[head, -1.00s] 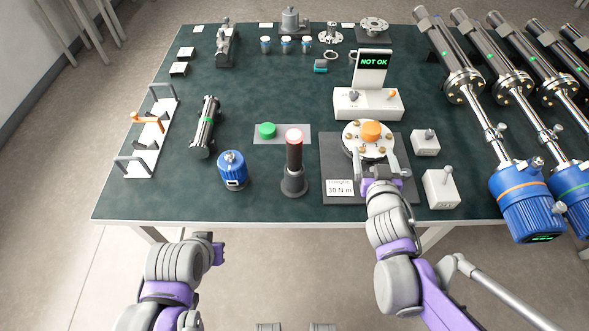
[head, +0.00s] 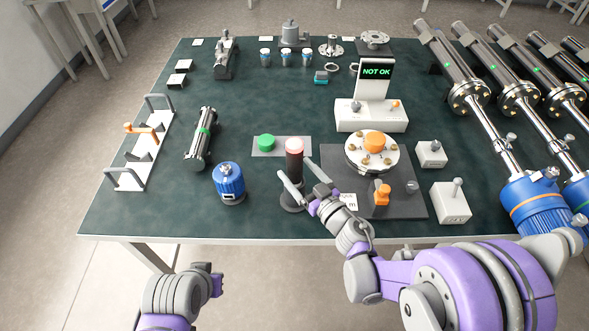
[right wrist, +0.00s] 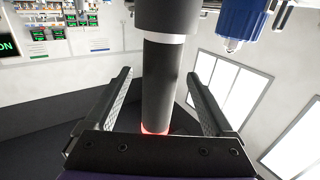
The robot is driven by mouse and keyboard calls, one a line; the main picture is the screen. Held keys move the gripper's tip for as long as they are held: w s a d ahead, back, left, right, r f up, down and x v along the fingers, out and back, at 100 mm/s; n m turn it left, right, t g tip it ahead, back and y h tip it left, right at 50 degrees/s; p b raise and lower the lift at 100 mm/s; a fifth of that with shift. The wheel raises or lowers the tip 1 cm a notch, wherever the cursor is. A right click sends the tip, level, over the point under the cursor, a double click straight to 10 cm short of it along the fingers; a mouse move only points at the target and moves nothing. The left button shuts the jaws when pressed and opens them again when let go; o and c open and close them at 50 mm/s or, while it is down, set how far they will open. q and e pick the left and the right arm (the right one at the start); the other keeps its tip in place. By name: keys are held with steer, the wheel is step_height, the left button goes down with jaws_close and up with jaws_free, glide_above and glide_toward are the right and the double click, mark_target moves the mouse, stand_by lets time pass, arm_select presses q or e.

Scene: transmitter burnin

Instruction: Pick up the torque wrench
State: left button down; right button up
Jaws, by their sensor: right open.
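An upright dark cylinder with a red-lit top (head: 294,162), seemingly the torque wrench, stands in a dark round base near the table's front edge. My right gripper (head: 294,168) is open, with one finger on either side of the cylinder. In the right wrist view the grey shaft (right wrist: 160,85) runs between the two spread fingers (right wrist: 158,95), with a visible gap on both sides and a red glow at its lower end. My left gripper (head: 214,280) hangs in front of the table, empty as far as I see; its jaw opening is unclear.
A blue capped unit (head: 229,183) stands close left of the cylinder. Green and red buttons' plate (head: 262,152) lies behind. To the right, a grey plate (head: 405,207) carries a round flange (head: 360,158) and an orange piece (head: 382,193). A "NOT OK" display (head: 376,75) stands behind.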

steer(key=x, duration=0.5)
steer(key=shift+f+p, duration=0.15)
steer(key=shift+p, duration=0.25)
steer(key=shift+s, duration=0.1)
jaws_close()
